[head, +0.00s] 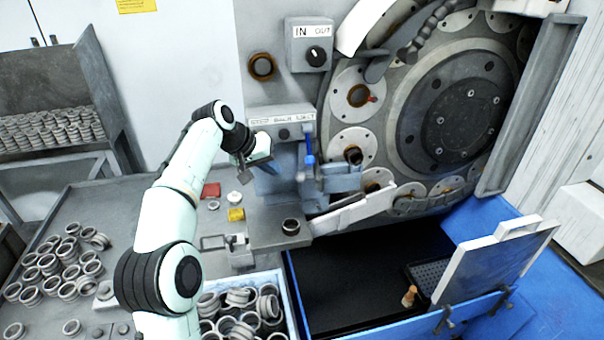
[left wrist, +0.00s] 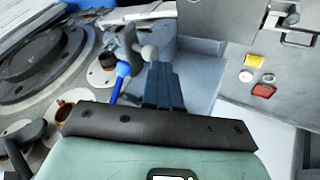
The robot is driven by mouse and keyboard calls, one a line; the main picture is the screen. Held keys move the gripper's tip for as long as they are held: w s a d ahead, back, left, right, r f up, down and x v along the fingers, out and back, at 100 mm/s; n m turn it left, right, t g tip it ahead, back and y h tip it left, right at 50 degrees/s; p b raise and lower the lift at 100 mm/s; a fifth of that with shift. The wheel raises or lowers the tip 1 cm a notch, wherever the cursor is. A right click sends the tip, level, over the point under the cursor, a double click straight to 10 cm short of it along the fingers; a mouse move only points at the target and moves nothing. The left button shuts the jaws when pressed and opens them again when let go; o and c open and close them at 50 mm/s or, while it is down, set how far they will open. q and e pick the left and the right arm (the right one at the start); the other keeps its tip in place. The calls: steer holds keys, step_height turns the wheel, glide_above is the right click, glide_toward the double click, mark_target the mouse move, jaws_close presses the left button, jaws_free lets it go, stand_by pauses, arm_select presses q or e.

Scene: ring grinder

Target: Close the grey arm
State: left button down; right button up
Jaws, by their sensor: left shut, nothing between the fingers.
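The grey arm (head: 358,212) is a long light-grey bar. It slants from beside the small work plate up to the right, across the lower front of the big round disc. A light bar at the top of the left wrist view (left wrist: 138,13) looks like the same arm. My left gripper (head: 268,166) is to the left of it, in front of the grey fixture block and apart from the arm. Its dark fingers (left wrist: 163,88) are together with nothing between them, near a blue-handled lever (head: 309,150). My right gripper is not in view.
A ring (head: 290,226) sits on the work plate. A blue-rimmed box of rings (head: 288,295) stands below. Loose rings lie on the table at left. Red (head: 211,190) and yellow (head: 236,214) buttons are near my forearm. An open panel (head: 495,262) stands at right.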

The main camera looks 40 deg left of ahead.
arm_select(q)
steer(key=w+d+f, duration=0.4)
steer(key=w+f, duration=0.3)
steer(key=w, duration=0.1)
steer(key=shift+d+f, duration=0.3)
steer(key=shift+f, duration=0.1)
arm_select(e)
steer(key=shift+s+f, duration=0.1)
arm_select(q)
steer(key=shift+w, duration=0.1)
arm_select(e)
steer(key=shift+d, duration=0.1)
